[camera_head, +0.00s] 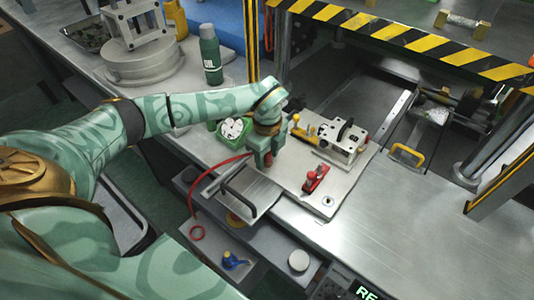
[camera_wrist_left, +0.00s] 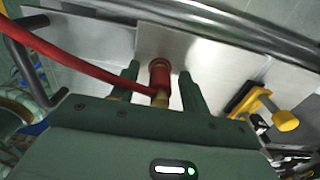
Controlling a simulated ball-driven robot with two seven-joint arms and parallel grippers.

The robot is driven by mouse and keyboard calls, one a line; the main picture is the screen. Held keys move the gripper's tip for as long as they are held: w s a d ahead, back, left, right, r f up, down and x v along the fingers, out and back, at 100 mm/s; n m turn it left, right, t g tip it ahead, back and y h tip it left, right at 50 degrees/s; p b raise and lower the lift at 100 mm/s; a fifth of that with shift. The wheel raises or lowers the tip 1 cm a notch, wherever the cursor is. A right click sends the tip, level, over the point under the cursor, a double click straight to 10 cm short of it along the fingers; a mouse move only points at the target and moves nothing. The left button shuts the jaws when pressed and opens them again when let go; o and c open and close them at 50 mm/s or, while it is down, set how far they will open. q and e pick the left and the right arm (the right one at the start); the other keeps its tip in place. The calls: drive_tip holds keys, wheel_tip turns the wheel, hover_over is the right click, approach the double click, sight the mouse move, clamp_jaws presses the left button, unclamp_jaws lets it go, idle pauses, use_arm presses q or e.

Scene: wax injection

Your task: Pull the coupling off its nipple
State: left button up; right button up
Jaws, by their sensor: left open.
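The coupling (camera_wrist_left: 160,76) is a red sleeve with brass-coloured ends, seen between the two fingers of my left gripper (camera_head: 265,161) in the left wrist view. Gaps show on both sides of it, so the fingers are around it but apart from it. A red hose (camera_wrist_left: 85,68) runs to the coupling from the left; in the head view the hose (camera_head: 213,176) curves to the gripper. The nipple is hidden or cannot be told apart from the coupling. In the head view the gripper mostly covers the coupling. My right gripper is not in view.
A metal plate carries a clamp block (camera_head: 343,140), a red-handled toggle clamp (camera_head: 315,179) and a yellow-handled one (camera_head: 300,130). A dark handle (camera_head: 238,203) is in front, and a green-rimmed gauge (camera_head: 232,129) is beside the arm. The bench at right (camera_head: 420,220) is clear.

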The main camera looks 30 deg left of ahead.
use_arm(q)
clamp_jaws()
drive_tip(key=shift+r+p, duration=2.55)
drive_tip(key=shift+r, duration=0.5)
